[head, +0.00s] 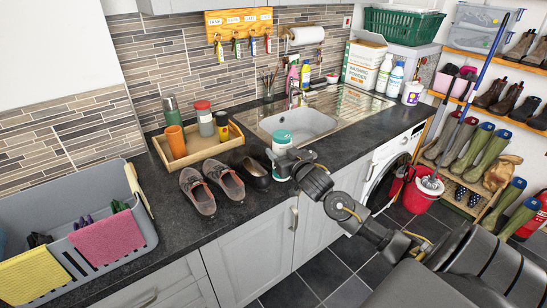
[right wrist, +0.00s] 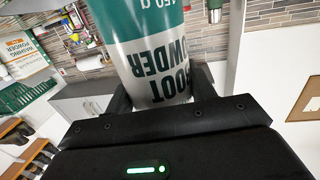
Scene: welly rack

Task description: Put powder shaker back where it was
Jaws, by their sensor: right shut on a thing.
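The powder shaker (head: 281,140) is white with a teal top, and shows in the head view above the worktop's front edge, by the sink. My left gripper is not in view.
A wooden tray (head: 233,149) with bottles and an orange cup stands left of the sink (head: 300,121). Brown shoes (head: 198,190) and a black shoe (head: 250,174) lie in front. A grey crate (head: 142,225) stands at left. A welly rack (head: 455,184) and red bucket (head: 413,195) stand right.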

